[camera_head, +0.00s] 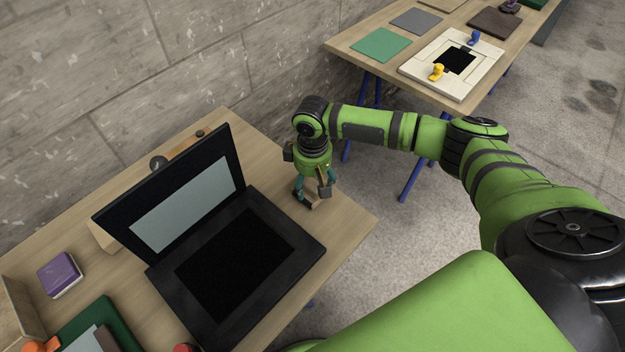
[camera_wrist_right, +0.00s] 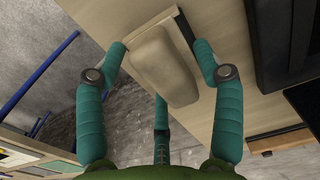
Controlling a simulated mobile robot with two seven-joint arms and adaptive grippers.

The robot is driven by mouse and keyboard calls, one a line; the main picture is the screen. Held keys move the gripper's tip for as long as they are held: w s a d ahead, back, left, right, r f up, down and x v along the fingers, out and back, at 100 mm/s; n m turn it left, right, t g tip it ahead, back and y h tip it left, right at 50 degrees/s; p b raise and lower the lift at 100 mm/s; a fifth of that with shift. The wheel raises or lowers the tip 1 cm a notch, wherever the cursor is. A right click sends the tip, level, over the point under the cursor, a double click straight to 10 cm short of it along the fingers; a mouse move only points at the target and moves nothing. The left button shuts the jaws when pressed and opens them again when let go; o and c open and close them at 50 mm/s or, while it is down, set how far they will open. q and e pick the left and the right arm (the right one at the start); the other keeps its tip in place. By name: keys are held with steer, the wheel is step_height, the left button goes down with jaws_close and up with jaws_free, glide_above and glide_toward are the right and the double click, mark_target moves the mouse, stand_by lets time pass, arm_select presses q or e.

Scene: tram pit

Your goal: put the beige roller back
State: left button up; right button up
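A beige rounded block with a dark strip along one side, perhaps the beige roller (camera_wrist_right: 163,68), lies at the table corner between the fingers of my right gripper (camera_wrist_right: 160,62). My right gripper (camera_head: 312,194) points down at the table's right corner in the head view, where the block is mostly hidden by the fingers. Its teal fingers are spread on both sides of the block; a narrow gap shows at the left finger in the wrist view. Contact at the right finger is unclear. My left gripper is not in view.
An open black case (camera_head: 313,249) with a grey panel in its lid stands left of my right gripper. A purple block (camera_head: 60,274) and a green tray (camera_head: 113,312) are farther left. A second table (camera_head: 347,42) holds a pale frame (camera_head: 415,67) and mats.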

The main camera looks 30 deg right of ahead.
mark_target(313, 183)
steer(key=shift+f+b, duration=0.15)
steer(key=shift+b, duration=0.95)
steer(key=r, duration=0.4)
steer(key=r+b, duration=0.1)
steer(key=r, duration=0.1)
steer(key=shift+s+a+r, duration=0.1)
steer(key=shift+s, duration=0.25)
steer(key=shift+r, duration=0.6)
